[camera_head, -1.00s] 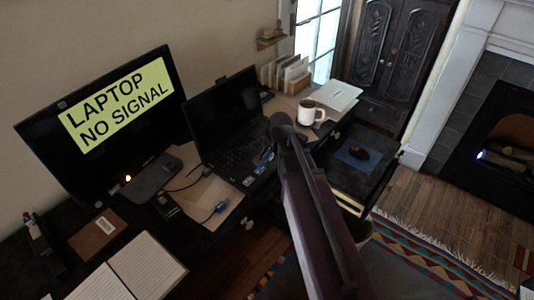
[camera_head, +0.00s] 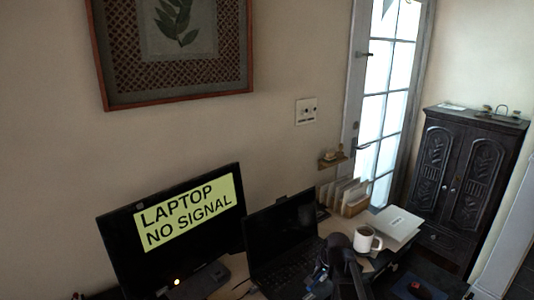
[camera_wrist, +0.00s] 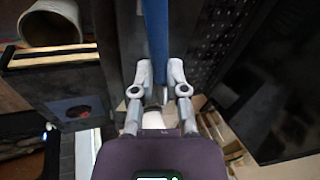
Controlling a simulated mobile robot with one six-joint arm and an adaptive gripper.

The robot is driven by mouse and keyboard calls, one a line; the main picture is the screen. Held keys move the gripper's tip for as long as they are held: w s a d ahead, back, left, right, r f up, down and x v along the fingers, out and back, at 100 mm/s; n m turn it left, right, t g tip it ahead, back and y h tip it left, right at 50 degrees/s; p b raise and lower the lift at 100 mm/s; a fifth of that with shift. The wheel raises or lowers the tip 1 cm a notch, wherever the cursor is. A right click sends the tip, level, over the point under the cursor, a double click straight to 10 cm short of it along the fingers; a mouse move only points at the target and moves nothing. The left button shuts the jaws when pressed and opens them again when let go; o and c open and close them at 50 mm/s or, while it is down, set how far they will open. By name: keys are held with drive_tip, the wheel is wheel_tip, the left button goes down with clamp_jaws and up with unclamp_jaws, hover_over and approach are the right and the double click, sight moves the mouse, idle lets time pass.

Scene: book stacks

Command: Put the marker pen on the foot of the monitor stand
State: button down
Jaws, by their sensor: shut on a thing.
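The marker pen (camera_wrist: 155,35) shows as a blue shaft in the wrist view, running from the top edge down between the fingers. My gripper (camera_wrist: 159,72) is shut on it. In the head view my gripper is a dark, partly hidden shape in front of the laptop, and the pen cannot be made out clearly. The foot of the monitor stand (camera_head: 204,283) is a dark slab below the monitor (camera_head: 180,228) at the lower left, left of my gripper. Its front part is near the picture's bottom edge.
The open laptop (camera_head: 283,240) stands between the monitor and a white mug (camera_head: 366,240). A white closed device (camera_head: 397,223) and a file holder (camera_head: 350,197) are behind the mug. A bin (camera_wrist: 45,25) shows in the wrist view.

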drive_tip(key=shift+r+p, duration=0.75)
drive_tip(key=shift+r, duration=0.4)
drive_tip(key=shift+d, duration=0.1)
